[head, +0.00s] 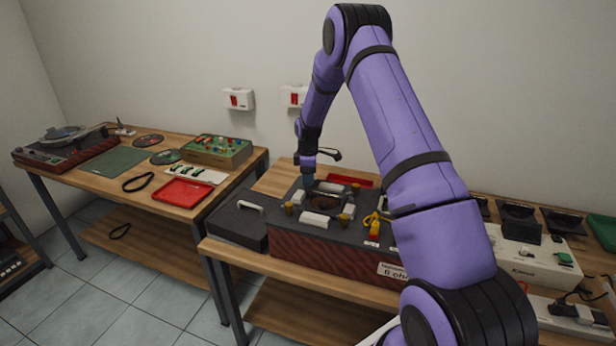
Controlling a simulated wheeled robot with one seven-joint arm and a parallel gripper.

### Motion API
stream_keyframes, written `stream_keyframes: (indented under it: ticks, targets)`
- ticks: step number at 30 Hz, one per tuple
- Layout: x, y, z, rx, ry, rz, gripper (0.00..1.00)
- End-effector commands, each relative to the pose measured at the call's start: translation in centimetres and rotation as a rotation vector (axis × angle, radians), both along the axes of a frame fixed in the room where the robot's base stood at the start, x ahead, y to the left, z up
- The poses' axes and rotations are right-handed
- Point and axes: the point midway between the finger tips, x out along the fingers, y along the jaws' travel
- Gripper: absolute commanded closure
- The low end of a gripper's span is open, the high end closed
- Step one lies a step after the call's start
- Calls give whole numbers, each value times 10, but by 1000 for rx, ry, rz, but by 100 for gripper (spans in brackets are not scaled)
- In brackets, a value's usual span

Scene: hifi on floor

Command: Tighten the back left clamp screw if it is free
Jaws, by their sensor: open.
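A dark speaker-like cabinet (320,256) with a reddish patterned front and a "6 ohm" label stands on the right-hand wooden bench. A round opening (326,203) in its top is ringed by pale clamp blocks, one at the front (314,219). Brass-coloured screws show at the front left (288,208), front right (343,220) and back right (355,188). The back left screw is hidden behind or under my gripper (308,182), so I cannot tell whether it is free. My gripper points down over that back left corner, open; contact is unclear.
A red tray (348,180) lies behind. The left bench holds another red tray (183,192) and a turntable (62,145). My arm hides the right middle.

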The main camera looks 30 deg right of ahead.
Motion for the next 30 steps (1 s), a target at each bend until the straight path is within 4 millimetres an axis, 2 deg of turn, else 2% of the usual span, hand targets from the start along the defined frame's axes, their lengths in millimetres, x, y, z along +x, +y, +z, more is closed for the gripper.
stream_keyframes:
  ticks: [5,8,12,23,30]
  targets:
    - [0,0,0,0,0,0,47]
    - [0,0,0,0,0,0,66]
    - [0,0,0,0,0,0,97]
    - [0,0,0,0,0,-45,96]
    - [0,1,1,-1,1,-190,96]
